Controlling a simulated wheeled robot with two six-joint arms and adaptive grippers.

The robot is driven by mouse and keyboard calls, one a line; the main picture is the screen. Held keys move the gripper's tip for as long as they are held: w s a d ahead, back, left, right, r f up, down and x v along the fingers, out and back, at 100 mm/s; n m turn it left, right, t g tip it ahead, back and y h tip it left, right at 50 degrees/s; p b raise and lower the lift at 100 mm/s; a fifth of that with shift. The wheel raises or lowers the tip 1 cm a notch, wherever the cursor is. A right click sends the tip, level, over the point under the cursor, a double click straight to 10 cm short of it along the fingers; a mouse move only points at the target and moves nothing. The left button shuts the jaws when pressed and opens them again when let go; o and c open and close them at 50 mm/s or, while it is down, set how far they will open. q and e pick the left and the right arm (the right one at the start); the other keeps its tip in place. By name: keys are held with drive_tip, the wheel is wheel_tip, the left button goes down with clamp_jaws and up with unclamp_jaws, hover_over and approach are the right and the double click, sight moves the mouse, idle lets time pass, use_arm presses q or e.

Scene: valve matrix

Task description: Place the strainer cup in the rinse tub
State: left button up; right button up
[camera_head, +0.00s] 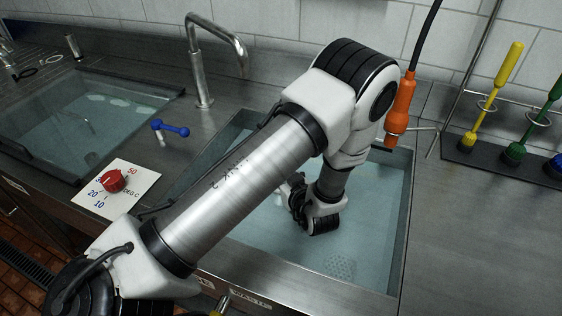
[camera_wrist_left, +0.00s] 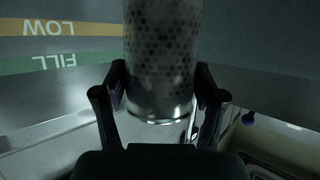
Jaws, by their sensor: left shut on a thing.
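The strainer cup (camera_wrist_left: 163,55) is a perforated metal cylinder with a smooth shiny rim band. In the left wrist view it stands between the fingers of my left gripper (camera_wrist_left: 160,108), which is shut on it. In the head view my left arm reaches over the right-hand sunken tub (camera_head: 375,255), and its wrist points down there. My own arm hides the fingers and the cup in that view, so I cannot tell whether the cup touches the tub floor. My right gripper is not in view.
A second water-filled tub (camera_head: 120,92) lies at the left. A red dial (camera_head: 113,180), a blue-handled valve (camera_head: 170,128) and a tap (camera_head: 201,75) stand around the tubs. An orange hanging sprayer (camera_head: 401,103) is close to my arm. Brushes (camera_head: 494,85) stand at the right.

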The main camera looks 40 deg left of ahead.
use_arm(q)
wheel_tip(320, 180, down, 3)
drive_tip(key=shift+s+r, duration=0.1)
drive_tip(key=shift+f, duration=0.3)
drive_tip(key=o, duration=1.2)
drive_tip(key=shift+o, duration=0.2)
